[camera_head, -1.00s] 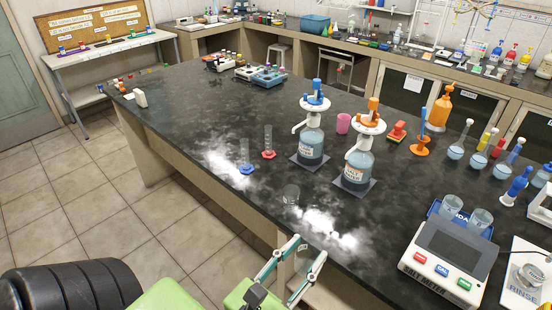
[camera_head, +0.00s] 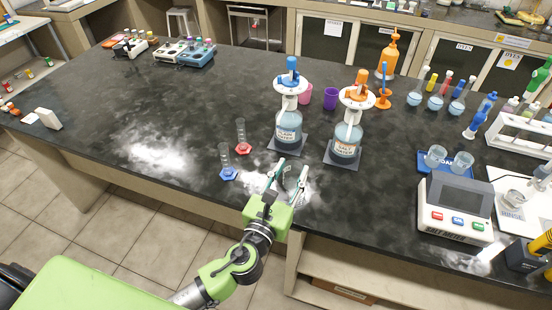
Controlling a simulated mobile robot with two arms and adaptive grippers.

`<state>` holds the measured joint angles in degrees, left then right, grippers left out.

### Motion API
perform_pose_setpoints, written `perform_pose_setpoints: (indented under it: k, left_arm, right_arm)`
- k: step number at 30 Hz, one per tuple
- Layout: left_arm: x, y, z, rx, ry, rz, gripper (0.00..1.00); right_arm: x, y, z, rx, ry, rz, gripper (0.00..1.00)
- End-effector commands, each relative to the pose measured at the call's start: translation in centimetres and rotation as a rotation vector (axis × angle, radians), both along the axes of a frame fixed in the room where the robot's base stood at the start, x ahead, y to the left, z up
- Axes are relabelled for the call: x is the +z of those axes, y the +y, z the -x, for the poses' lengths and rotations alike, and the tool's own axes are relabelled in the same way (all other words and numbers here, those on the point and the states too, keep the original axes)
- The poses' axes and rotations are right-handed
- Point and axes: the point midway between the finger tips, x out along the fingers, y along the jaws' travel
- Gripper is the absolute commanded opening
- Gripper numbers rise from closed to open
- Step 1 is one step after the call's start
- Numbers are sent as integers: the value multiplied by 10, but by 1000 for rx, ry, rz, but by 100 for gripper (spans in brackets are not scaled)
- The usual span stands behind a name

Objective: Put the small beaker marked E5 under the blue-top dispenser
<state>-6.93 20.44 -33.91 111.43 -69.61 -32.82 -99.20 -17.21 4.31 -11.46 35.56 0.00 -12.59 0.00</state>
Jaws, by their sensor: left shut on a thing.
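The blue-top dispenser (camera_head: 289,120) is a bottle of pale blue liquid with a white collar and spout, standing on a dark square mat (camera_head: 271,145). My left gripper (camera_head: 291,167) is at the bench's front edge, just in front of that mat. It is shut on a small clear beaker (camera_head: 291,183), which is partly hidden between the fingers. The beaker's marking cannot be read. The beaker is near the bench top; I cannot tell whether it touches it. My right gripper is not in view.
An orange-top dispenser (camera_head: 347,130) stands to the right. Two small cylinders, one with a blue foot (camera_head: 228,174) and one with a red foot (camera_head: 243,148), stand left of the mat.

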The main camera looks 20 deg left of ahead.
Motion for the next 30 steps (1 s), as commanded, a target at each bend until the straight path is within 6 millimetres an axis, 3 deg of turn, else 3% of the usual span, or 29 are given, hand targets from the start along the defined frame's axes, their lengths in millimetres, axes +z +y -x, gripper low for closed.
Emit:
perform_pose_setpoints:
  k: [1,6,13,17,23,30]
  left_arm:
    - [12,-8,-20,-10,-9,0,10]
    - [27,-32,-65,-46,-15,0,10]
    - [34,-40,-91,-66,-18,-6,10]
    - [23,-19,-99,-65,-14,-8,10]
    - [-2,27,-117,-64,-15,-7,10]
    - [-44,64,-132,-66,-18,-3,10]
  right_arm:
    - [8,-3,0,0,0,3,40]
    - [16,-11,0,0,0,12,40]
    - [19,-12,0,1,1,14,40]
    - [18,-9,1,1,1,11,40]
    - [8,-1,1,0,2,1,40]
    - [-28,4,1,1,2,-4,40]
